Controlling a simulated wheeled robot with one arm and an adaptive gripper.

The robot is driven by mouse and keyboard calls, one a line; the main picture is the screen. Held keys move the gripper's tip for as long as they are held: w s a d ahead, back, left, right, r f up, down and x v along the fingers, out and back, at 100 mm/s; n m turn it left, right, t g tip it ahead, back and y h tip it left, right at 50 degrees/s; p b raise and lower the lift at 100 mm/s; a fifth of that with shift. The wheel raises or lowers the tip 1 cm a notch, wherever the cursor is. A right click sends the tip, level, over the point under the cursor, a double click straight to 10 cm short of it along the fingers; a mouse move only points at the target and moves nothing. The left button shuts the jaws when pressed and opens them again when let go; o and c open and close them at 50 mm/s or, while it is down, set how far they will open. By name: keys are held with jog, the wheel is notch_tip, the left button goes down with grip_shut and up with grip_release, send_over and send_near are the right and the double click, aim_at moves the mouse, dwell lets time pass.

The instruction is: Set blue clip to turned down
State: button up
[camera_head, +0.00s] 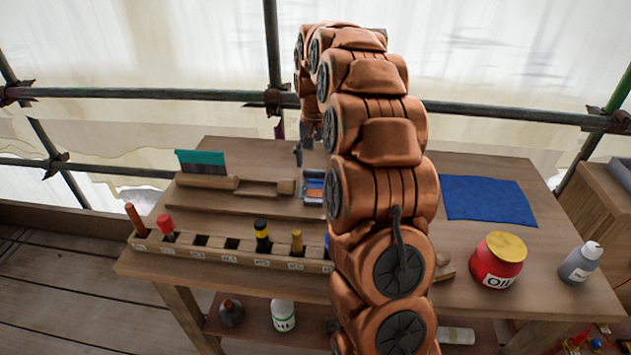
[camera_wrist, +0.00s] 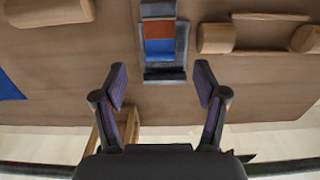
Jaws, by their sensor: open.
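A small grey fixture carries a blue part, which I take as the blue clip (camera_wrist: 160,48), beside an orange-red patch (camera_wrist: 158,29). In the wrist view it lies at top centre, beyond my fingertips. In the head view the blue clip (camera_head: 314,183) is at the middle of the table, partly hidden by my arm. I cannot tell how the clip is turned. My gripper (camera_wrist: 161,83) is open and empty, its fingers apart on either side of the fixture's near end in the picture. In the head view, my gripper is mostly hidden behind my arm.
A wooden holder (camera_head: 215,247) with several tools runs along the front left. A teal-topped brush (camera_head: 200,161) and wooden rod (camera_head: 207,181) lie at left. A blue cloth (camera_head: 487,200), red oil pot (camera_head: 497,262) and grey bottle (camera_head: 579,264) are at right. Scaffold pipes (camera_head: 180,94) cross behind.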

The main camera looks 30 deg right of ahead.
aim_at(316, 188)
jog(key=shift+d+f+p, duration=0.1)
jog(key=shift+f+p, duration=0.8)
jog(key=shift+f, duration=3.05)
jog(key=c, duration=1.1)
